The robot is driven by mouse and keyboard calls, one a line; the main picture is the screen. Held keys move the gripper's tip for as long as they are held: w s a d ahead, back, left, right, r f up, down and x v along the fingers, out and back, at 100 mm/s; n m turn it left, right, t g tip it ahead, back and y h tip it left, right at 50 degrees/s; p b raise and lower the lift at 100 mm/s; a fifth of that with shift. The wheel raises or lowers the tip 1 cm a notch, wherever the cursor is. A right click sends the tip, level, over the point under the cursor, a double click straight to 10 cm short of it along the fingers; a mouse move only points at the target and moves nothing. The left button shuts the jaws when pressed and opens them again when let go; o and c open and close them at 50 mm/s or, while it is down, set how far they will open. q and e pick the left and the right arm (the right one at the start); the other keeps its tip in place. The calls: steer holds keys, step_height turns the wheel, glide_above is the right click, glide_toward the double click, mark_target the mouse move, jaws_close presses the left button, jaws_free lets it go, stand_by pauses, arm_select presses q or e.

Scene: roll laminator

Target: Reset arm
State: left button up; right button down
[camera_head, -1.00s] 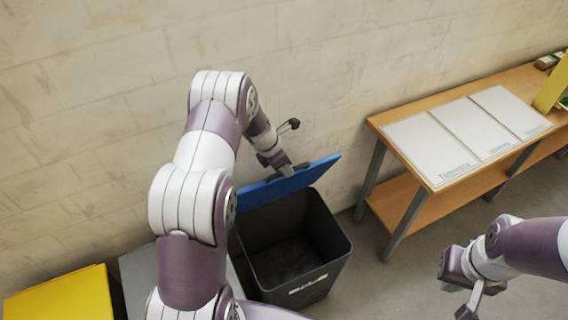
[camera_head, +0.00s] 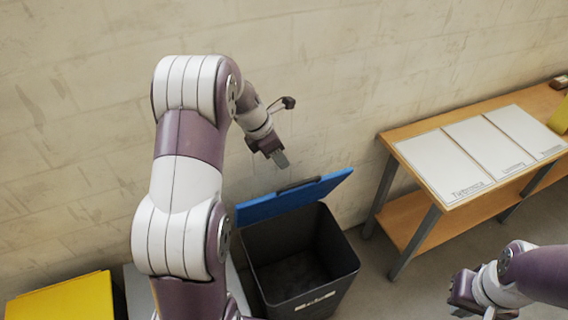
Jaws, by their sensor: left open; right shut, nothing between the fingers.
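My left arm rises from the bottom and bends over at the top. Its gripper (camera_head: 281,158) is open and empty, above the blue lid and apart from it, in front of the wall. My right gripper (camera_head: 462,310) is at the lower right, shut with nothing in it, and partly cut off by the bottom edge. A dark grey bin (camera_head: 335,262) stands below the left gripper. Its blue lid (camera_head: 325,186) is open and tilted up at the back, with a dark handle. The visible inside of the bin looks empty.
A wooden table (camera_head: 400,141) with a lower shelf stands at the right, bearing several white labelled panels (camera_head: 443,166). A yellow lid (camera_head: 62,300) is at the lower left. A pale brick wall (camera_head: 330,90) runs behind everything. Bare floor lies between bin and table.

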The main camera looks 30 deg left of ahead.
stand_by(0.5)
arm_select(q)
steer(key=s+d+m+y, duration=0.1)
steer(key=s+d+m, duration=0.2)
steer(key=s+m, duration=0.4)
steer(key=s+d+m+g+y+b, duration=0.1)
steer(key=s+d+m, duration=0.3)
steer(key=s+m, duration=0.3)
steer(key=s+d+m+y, duration=0.1)
steer(key=s+d+m, duration=0.2)
steer(key=s+m, duration=0.4)
steer(key=m, duration=0.6)
steer(key=shift+d+m+g, duration=0.25)
steer(key=shift+m+g, duration=0.15)
steer(key=shift+w+a+f, duration=0.1)
steer(key=shift+w+f, duration=0.05)
